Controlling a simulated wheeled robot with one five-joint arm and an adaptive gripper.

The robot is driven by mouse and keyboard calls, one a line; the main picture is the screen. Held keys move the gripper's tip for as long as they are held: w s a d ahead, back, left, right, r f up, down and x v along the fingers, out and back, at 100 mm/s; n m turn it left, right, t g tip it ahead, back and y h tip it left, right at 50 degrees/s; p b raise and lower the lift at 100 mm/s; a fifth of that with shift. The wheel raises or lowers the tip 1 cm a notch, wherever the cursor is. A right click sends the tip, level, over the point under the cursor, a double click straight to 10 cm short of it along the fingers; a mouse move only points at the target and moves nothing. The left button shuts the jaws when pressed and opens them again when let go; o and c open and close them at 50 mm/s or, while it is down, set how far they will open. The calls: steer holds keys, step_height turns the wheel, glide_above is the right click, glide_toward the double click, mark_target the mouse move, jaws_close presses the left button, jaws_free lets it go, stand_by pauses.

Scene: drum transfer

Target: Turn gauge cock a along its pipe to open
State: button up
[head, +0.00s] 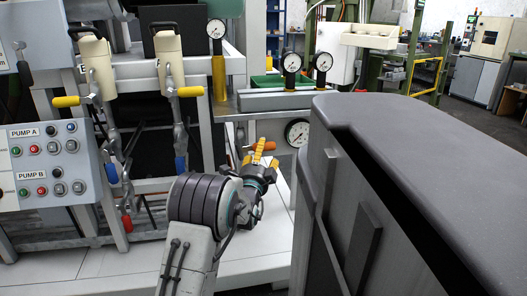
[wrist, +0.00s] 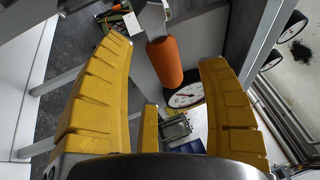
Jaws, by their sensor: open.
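An orange lever handle (wrist: 165,62) on a grey metal stem shows in the wrist view, and I take it for the handle of gauge cock a. In the head view the orange handle (head: 263,145) shows beside a round white gauge (head: 298,131), which also shows in the wrist view (wrist: 187,95) beyond the handle. My gripper (wrist: 166,54) is open, with its yellow fingers on either side of the handle and a gap on both sides. In the head view my gripper (head: 261,156) is at the handle. I cannot read a letter on the cock.
A large dark grey cabinet (head: 430,150) stands close on the right. On the left are a pump panel (head: 43,160), yellow levers (head: 190,91) and pipes with a blue grip (head: 181,165) and a red grip (head: 126,223). Two gauges (head: 291,62) (head: 323,62) stand above.

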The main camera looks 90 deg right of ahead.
steer(key=shift+x, duration=1.7)
steer(key=c, duration=1.3)
steer(key=shift+b, duration=0.3)
